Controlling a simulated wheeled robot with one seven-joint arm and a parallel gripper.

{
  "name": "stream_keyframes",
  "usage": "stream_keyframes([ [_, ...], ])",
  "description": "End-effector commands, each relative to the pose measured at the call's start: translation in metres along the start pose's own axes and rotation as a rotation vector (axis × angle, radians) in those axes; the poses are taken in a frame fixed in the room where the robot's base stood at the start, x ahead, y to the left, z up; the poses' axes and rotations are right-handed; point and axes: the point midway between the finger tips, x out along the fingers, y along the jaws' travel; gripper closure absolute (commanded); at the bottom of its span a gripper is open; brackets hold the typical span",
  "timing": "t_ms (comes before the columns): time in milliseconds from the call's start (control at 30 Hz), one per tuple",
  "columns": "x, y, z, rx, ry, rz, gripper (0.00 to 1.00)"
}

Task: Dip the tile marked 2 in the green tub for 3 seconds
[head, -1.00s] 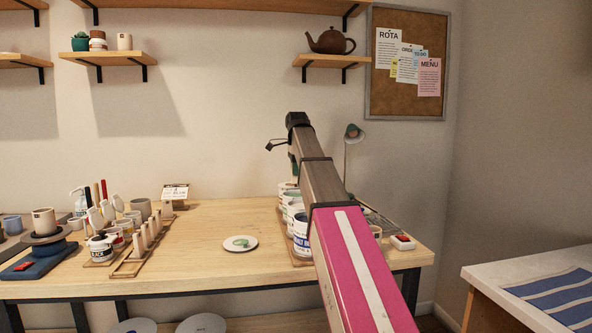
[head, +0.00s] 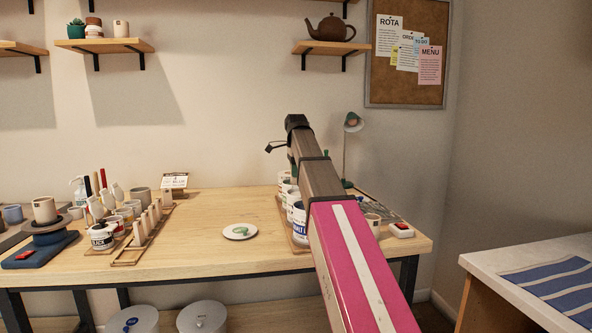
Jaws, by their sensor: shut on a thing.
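My arm reaches over the right half of the wooden bench, and its dark wrist end (head: 297,123) hangs above the tubs. My gripper (head: 292,160) is mostly hidden behind my own arm. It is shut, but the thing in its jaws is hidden. A row of white glaze tubs stands beneath; the nearest tub (head: 299,222) has a blue label, and the others are partly covered by my arm. I cannot tell which tub is green. A wooden rack (head: 128,258) at the left holds several upright pale tiles (head: 147,222). No number 2 is legible.
A white plate (head: 240,231) with a green piece lies mid-bench, with clear wood around it. Cups and tools crowd the left. A small white box with a red top (head: 401,229) sits near the right edge.

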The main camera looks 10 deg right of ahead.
Motion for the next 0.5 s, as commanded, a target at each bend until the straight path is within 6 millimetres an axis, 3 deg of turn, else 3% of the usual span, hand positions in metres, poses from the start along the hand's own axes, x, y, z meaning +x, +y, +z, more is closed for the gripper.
stream_keyframes([
  [500, 0.0069, 0.0004, 0.0000, 0.000, 0.000, 0.000, 1.00],
])
